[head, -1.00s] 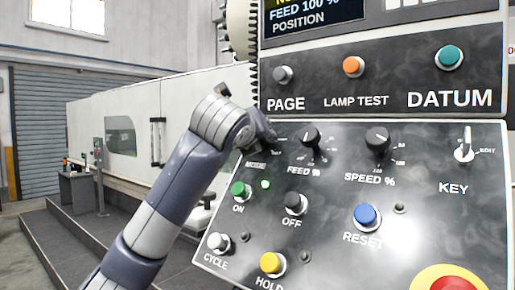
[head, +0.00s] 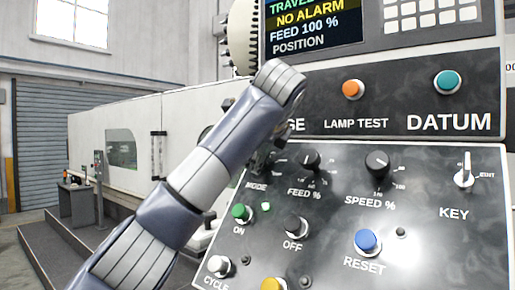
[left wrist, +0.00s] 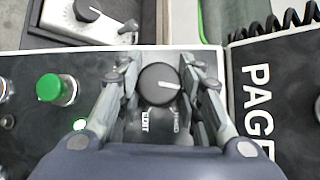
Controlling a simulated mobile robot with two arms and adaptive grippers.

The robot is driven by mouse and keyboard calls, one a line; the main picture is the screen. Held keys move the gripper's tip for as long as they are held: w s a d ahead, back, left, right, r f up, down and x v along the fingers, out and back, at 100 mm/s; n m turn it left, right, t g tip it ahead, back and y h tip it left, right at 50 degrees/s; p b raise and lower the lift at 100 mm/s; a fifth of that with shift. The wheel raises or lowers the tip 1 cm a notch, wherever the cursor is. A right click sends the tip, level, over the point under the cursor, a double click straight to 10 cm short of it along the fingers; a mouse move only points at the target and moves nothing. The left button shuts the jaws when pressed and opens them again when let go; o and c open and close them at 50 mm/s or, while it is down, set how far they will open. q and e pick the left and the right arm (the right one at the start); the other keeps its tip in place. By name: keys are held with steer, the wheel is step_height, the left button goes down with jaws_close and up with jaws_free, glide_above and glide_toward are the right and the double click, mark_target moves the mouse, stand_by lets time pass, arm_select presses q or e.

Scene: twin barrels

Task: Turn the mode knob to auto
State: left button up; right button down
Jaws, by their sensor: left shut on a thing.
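In the head view my left wrist hides most of the knob above the MODE label (head: 257,187). My right gripper is in neither view.
The feed knob (head: 310,160) and speed knob (head: 377,163) sit right of the mode knob. The green ON button (head: 241,213) is below it, and also in the left wrist view (left wrist: 55,88). The key switch (head: 465,175) stands out at the right.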

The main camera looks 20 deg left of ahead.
arm_select(q)
steer(key=shift+n+g+p, duration=0.7)
steer(key=shift+n+p, duration=0.15)
steer(key=shift+n, duration=0.15)
steer(key=shift+f, duration=0.15)
steer(key=o, duration=1.1)
steer(key=shift+c, duration=0.2)
